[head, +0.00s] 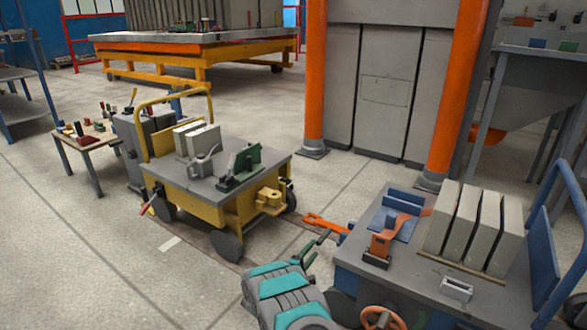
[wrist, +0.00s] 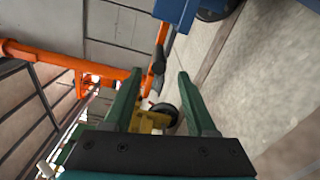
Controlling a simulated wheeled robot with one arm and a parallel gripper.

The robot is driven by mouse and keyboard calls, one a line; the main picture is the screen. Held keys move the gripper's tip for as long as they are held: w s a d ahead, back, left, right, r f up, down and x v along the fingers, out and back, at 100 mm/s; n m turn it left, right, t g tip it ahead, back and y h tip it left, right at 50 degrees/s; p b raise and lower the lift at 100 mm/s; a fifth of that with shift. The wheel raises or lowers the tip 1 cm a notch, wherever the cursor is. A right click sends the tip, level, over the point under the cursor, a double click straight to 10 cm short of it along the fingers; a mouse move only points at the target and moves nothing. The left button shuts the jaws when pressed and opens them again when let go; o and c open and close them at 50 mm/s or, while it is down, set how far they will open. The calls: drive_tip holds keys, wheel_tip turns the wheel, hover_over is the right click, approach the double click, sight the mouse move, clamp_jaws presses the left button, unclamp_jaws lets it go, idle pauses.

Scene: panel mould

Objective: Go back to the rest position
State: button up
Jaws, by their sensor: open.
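My gripper (head: 311,247) is at the bottom middle of the head view, at the end of my teal arm, low between the yellow cart and the blue cart. In the wrist view its two green fingers (wrist: 160,73) stand wide apart with nothing held between them. Beyond the fingers, the wrist view shows a yellow part and a dark wheel (wrist: 163,118), apart from the fingers. No rest position is marked in either view.
A yellow cart (head: 228,196) with grey blocks and a green fixture stands left of my gripper. A blue cart (head: 400,285) with upright panels stands close on the right. An orange tow bar (head: 326,222) lies between them. Orange posts (head: 314,90) rise behind. Open floor (head: 80,260) lies front left.

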drive_tip(key=w+a+r+m+g+y, duration=0.1)
drive_tip(key=w+a+r+m+y, duration=0.2)
drive_tip(key=a+r+y, duration=0.55)
drive_tip(key=s+a+r+m+g+y, duration=0.2)
drive_tip(key=s+r+g+y, duration=0.2)
drive_tip(key=s+r, duration=0.85)
drive_tip(key=s+d+r+m+g+h, duration=0.1)
drive_tip(key=s+d+r+m+g, duration=0.3)
drive_tip(key=s, duration=1.4)
drive_tip(key=s+d+r+m+g, duration=0.1)
drive_tip(key=s+d+g, duration=0.35)
drive_tip(key=s, duration=1.25)
drive_tip(key=s+d+r+m+g+h, duration=0.1)
drive_tip(key=s+d+r+m+g, duration=0.4)
drive_tip(key=s, duration=1.3)
drive_tip(key=r+p, duration=0.1)
drive_tip(key=p, duration=0.1)
drive_tip(key=d+r+n+t+p, duration=0.1)
drive_tip(key=r+p, duration=0.1)
drive_tip(key=r+t+p, duration=0.1)
drive_tip(key=r+p, duration=0.1)
drive_tip(key=p, duration=0.1)
drive_tip(key=shift+w+d+n, duration=0.25)
drive_tip(key=shift+d+n, duration=0.1)
drive_tip(key=shift+n, duration=0.05)
drive_tip(key=shift+f, duration=0.1)
